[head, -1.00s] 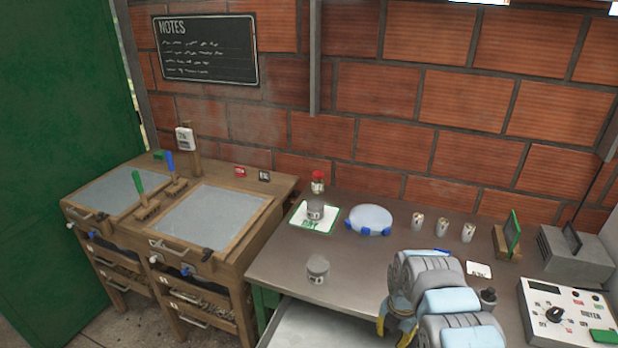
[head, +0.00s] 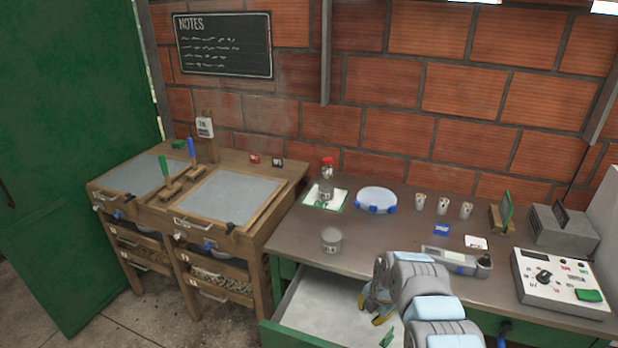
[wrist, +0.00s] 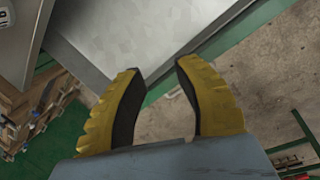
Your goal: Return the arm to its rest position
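My gripper (head: 373,310) is low at the front of the steel-topped bench, over the open drawer (head: 315,305). My grey and light-blue arm reaches to it from the lower right. In the wrist view, the two yellow fingers (wrist: 158,70) with dark pads stand apart with nothing between them. My gripper is open and empty. The wrist view shows a pale panel beyond the fingertips and floor between the fingers.
The bench (head: 375,245) holds a grey jar (head: 331,240), a round blue-footed plate (head: 376,199), several cups, a scale (head: 448,260) and a control box (head: 562,285). A wooden double-screen stand (head: 228,205) is at left. A green door (head: 70,150) stands beyond it.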

